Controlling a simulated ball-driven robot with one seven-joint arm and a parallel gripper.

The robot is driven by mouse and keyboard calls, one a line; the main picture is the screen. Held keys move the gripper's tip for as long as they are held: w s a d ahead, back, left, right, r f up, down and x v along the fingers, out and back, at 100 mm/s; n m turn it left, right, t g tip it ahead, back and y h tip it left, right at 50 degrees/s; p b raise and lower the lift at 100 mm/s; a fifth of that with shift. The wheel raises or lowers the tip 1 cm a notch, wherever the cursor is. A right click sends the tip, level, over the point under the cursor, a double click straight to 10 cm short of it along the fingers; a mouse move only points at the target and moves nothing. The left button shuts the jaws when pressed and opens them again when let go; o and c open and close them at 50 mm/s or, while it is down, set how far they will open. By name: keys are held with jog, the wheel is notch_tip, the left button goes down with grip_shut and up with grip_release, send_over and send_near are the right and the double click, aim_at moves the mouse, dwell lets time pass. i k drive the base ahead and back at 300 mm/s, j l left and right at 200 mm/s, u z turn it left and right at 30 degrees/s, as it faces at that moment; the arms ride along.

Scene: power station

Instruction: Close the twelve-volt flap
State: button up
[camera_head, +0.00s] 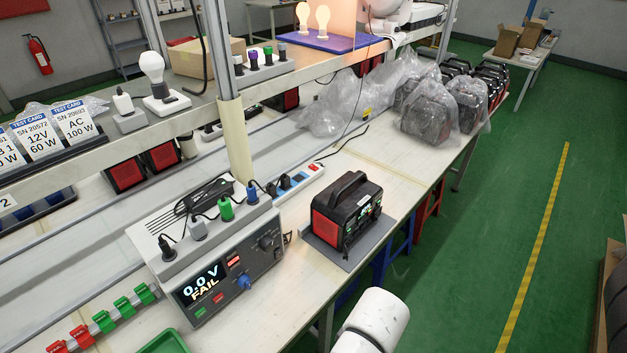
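The black power station (345,213) with a red end panel and a top carry handle stands upright on a grey mat (342,254) on the bench. Its front face, turned to the right, shows small green-lit details and dark sockets or covers. The twelve-volt flap is too small to make out there, so I cannot tell whether it is open or closed. A white rounded link of my arm (375,322) shows at the bottom, in front of the bench and apart from the station. My gripper is not in view.
A tester (231,272) reading "0.0 V FAIL" stands left of the station, with plugs on top. A power strip (299,180) lies behind it. Bagged units (426,118) stand farther back on the bench. A post (235,140) and shelf rise behind.

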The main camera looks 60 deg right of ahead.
aim_at(336, 213)
jog(key=z, duration=1.05)
jog(key=j+z, duration=0.1)
jog(key=j, duration=0.35)
jog(key=k+j+z, duration=0.15)
jog(key=j, duration=0.25)
